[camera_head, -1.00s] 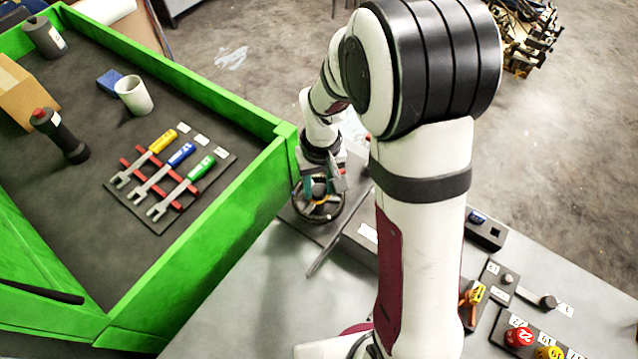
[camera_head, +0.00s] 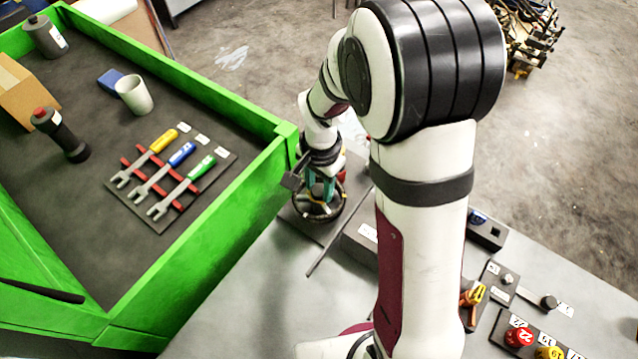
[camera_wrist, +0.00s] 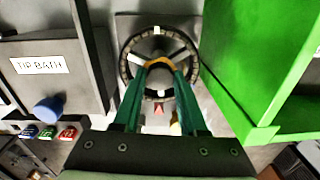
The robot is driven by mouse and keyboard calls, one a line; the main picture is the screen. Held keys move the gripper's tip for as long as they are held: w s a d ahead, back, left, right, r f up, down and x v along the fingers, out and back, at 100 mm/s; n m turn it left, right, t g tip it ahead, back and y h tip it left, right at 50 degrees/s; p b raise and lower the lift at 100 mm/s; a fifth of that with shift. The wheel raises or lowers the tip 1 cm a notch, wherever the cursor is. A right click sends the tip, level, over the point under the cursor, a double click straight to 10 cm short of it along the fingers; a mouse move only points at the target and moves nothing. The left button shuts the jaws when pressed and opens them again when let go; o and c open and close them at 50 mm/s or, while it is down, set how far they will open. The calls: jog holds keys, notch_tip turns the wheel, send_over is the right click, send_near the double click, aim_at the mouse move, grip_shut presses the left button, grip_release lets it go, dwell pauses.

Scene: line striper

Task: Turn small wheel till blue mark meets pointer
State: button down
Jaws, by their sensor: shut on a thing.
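The small wheel (camera_wrist: 191,88) has a dark rim, pale spokes and a yellow-orange hub (camera_wrist: 160,63). It stands on a grey plate beside the green-walled bench; in the head view its rim (camera_head: 322,218) shows below my wrist. My gripper (camera_wrist: 161,68) reaches over the wheel with its teal fingers on either side of the hub, shut on it. A pale mark (camera_wrist: 157,30) sits on the far rim. A small red pointed piece (camera_wrist: 158,108), perhaps the pointer, shows between the fingers near the close rim.
A green bench wall (camera_head: 215,225) rises close beside the wheel. A thin rod (camera_head: 338,240) slants near it. A grey box labelled "TIP BATH" (camera_wrist: 50,75) with a blue knob (camera_wrist: 48,108) stands on the other side. Coloured buttons (camera_wrist: 47,132) lie beyond it.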

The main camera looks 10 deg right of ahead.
aim_at(318, 192)
jog(key=m, duration=1.2)
jog(key=shift+m, duration=0.3)
dwell(0.3)
jog(key=shift+c, duration=2.3)
grip_release()
notch_tip(318, 192, up, 16)
jog(key=shift+s, duration=0.15)
